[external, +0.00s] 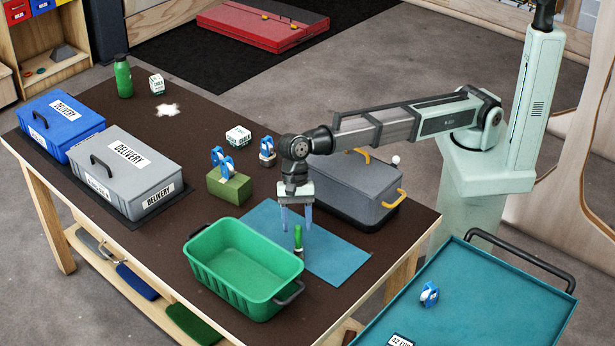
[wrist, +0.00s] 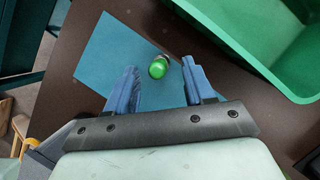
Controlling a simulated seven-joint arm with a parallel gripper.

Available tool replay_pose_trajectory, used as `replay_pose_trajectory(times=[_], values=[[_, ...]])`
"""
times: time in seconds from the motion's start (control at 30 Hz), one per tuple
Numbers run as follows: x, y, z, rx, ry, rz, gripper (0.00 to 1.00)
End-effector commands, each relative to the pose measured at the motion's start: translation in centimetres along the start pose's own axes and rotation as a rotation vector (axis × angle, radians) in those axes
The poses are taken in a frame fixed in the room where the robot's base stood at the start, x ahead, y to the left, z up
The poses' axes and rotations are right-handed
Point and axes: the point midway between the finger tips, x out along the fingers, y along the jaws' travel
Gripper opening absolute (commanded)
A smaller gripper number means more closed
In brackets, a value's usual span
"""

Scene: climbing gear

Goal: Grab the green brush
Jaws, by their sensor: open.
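The green brush (external: 298,238) stands upright near the left edge of the blue mat (external: 335,254), beside the green bin. In the wrist view its round green end (wrist: 158,68) faces the camera. My gripper (external: 296,228) is above the mat with its blue fingers pointing down. It is open and empty. In the wrist view the brush end shows between the two fingers (wrist: 160,80), slightly beyond their tips and apart from both. The brush's lower part is mostly hidden under its green end in the wrist view.
The green bin (external: 245,290) stands close to the left of the brush. A grey case with yellow handles (external: 345,190) is behind the mat. A teal cart (external: 490,300) stands at right.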

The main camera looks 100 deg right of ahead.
Motion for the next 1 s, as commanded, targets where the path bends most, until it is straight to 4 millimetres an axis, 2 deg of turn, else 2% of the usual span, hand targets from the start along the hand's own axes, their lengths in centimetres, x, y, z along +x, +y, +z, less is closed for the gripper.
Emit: replay_pose_trajectory(times=[0.37,0.73,1.0], values=[[1.8,0.1,-0.2,0.0,0.0,-0.001,0.53],[6.0,0.3,-0.7,0.0,0.0,-0.001,0.53],[6.3,0.3,-0.7,0.0,0.0,-0.002,0.53]])
